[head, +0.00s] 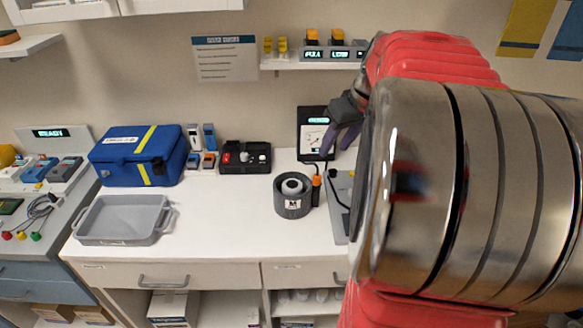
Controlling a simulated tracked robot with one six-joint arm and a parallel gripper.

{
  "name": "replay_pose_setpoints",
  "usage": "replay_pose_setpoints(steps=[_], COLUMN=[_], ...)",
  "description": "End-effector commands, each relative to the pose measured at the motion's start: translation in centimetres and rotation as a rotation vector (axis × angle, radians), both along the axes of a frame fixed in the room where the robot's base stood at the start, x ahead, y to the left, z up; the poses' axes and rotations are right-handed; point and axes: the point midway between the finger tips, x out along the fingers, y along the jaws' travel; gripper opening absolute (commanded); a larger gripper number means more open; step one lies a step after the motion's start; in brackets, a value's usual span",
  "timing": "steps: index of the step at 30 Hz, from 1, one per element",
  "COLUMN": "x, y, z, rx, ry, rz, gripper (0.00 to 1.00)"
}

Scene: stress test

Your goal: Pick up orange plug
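A small upright orange piece (317,182), which looks like the orange plug, stands on the white counter just right of a dark grey round holder (293,208). A dark cable runs by its top, below a black meter (313,122) with a lit screen. My gripper (336,146) hangs above and slightly right of the orange piece, in front of the meter's right side. Its two purple fingers are spread apart with nothing visible between them. My red and metal arm hides the counter's right part.
A grey plate (340,222) with a black cable lies right of the holder, partly hidden by my arm. A black control box (245,157), a blue case (138,155) and a grey tray (120,220) stand to the left. The counter's front middle is clear. A shelf (312,64) hangs above.

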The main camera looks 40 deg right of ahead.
Motion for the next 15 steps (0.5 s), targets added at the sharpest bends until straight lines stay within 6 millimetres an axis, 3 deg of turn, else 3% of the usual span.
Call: replay_pose_setpoints(steps=[8, 15], x=[0.4, 1.5], y=[0.4, 0.5], z=[-0.2, -2.8], rx=[0.000, 0.002], ry=[0.000, 0.003], rz=[0.010, 0.012], gripper=[0.40, 0.40])
